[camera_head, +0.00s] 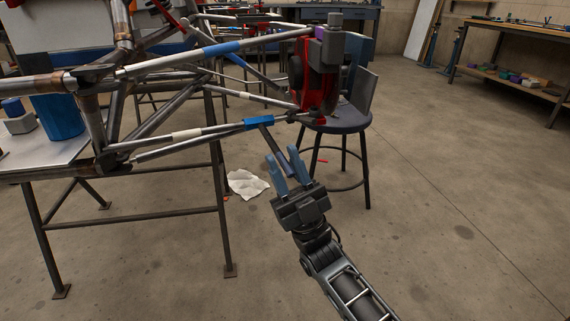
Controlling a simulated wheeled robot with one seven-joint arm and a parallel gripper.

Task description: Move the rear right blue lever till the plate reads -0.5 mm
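A blue sleeve (258,123) sits on the lower tube of the chassis (175,139). A thin dark lever rod (270,141) slants down from it to the right, toward my gripper. My gripper (283,158) is below the sleeve, with its two blue-grey fingers apart and pointing up. The rod's lower end appears between or just behind the fingers; I cannot tell whether they touch it. A red upright (318,88) with dark parts stands at the right tube ends. I can make out no plate reading in this view.
A stool (340,119) stands behind the red upright. A steel-legged table (45,158) supports the chassis at left. A white crumpled cloth (246,184) lies on the floor. A workbench (515,80) stands at the back right. The floor at right is clear.

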